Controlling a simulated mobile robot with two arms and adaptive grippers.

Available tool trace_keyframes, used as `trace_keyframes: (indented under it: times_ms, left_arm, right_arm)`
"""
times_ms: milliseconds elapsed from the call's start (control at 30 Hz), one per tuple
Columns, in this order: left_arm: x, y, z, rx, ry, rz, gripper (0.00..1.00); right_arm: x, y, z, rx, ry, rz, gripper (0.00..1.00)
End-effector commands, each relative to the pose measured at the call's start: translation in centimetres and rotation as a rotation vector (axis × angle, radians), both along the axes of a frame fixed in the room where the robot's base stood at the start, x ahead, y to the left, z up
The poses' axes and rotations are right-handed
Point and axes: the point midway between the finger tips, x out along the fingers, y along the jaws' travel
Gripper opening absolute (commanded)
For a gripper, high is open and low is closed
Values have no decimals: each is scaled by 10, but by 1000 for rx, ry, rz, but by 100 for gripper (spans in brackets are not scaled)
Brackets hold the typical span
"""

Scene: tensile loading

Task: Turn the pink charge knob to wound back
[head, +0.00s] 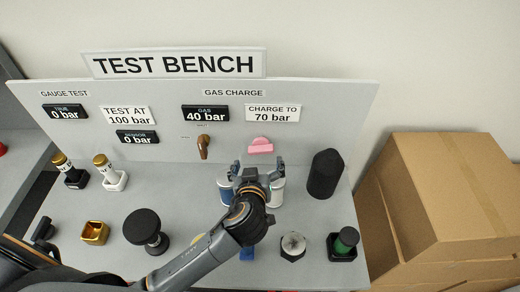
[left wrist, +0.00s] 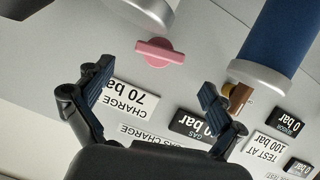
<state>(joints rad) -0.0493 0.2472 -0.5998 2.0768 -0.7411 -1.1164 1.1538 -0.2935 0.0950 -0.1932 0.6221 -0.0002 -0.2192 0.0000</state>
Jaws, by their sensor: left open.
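The pink charge knob (head: 260,146) sits on the upright panel, below the "CHARGE TO 70 bar" label (head: 273,113). In the left wrist view the knob (left wrist: 160,52) has a raised bar across a round base and lies beyond the fingertips. My left gripper (head: 257,164) is open and empty, just in front of and below the knob, with a gap in the wrist view. Its fingers (left wrist: 153,92) stand wide apart. The gas display (head: 205,113) reads 40 bar. My right gripper is not in view.
A brown handle (head: 204,147) sticks out left of the knob. A blue and white cylinder (head: 226,188) and a white-topped one (head: 277,192) stand close by my gripper. A black cylinder (head: 326,174) stands to the right. Cardboard boxes (head: 440,190) lie beyond the bench.

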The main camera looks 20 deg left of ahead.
Motion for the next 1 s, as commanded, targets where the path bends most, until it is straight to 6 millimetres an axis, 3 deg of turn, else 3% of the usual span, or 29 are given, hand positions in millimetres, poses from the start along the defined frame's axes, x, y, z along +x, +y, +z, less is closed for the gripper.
trace_keyframes:
  times_ms: [100,300,700,733,1000]
  left_arm:
    - [22,5,-6,4,-1,0,94]
    - [44,9,-18,2,2,-1,94]
    - [51,10,-22,0,1,-1,94]
    - [51,10,-22,0,1,-1,92]
    - [51,10,-22,0,1,-1,40]
  right_arm:
    - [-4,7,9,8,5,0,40]
    - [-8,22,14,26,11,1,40]
    - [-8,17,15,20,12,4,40]
    - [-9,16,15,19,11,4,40]
    - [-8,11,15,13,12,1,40]
